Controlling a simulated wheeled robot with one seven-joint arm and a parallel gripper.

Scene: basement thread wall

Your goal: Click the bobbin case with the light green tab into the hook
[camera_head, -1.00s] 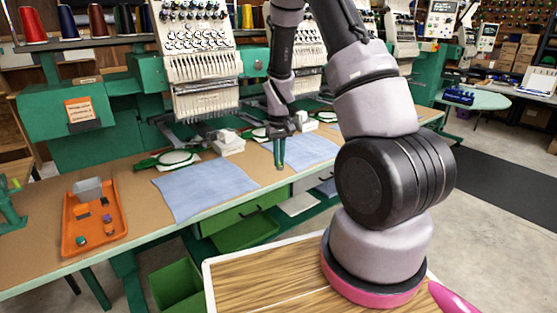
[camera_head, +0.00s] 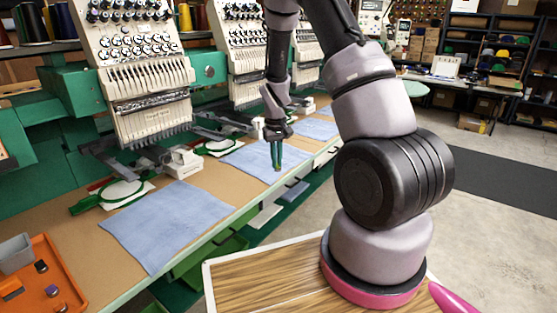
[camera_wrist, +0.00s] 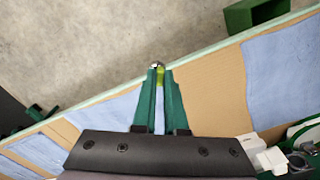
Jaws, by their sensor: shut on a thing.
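My gripper (camera_head: 277,155) points down above the bench, over a blue cloth, in the head view. In the wrist view its green fingers (camera_wrist: 159,85) are shut on a small bobbin case (camera_wrist: 157,66) at their tips. The case shows a silvery round end and a light green tab (camera_wrist: 161,75). In the head view the case is too small to make out clearly. Several embroidery machines with white needle heads (camera_head: 130,60) stand along the back of the bench. I cannot pick out a hook in either view.
Blue cloths (camera_head: 168,222) lie along the tan bench (camera_head: 75,232). Green hoops (camera_head: 112,195) and white arms (camera_head: 181,160) sit under the machine heads. An orange tray (camera_head: 75,291) with small parts is at lower left. Open floor (camera_head: 440,200) lies to the right.

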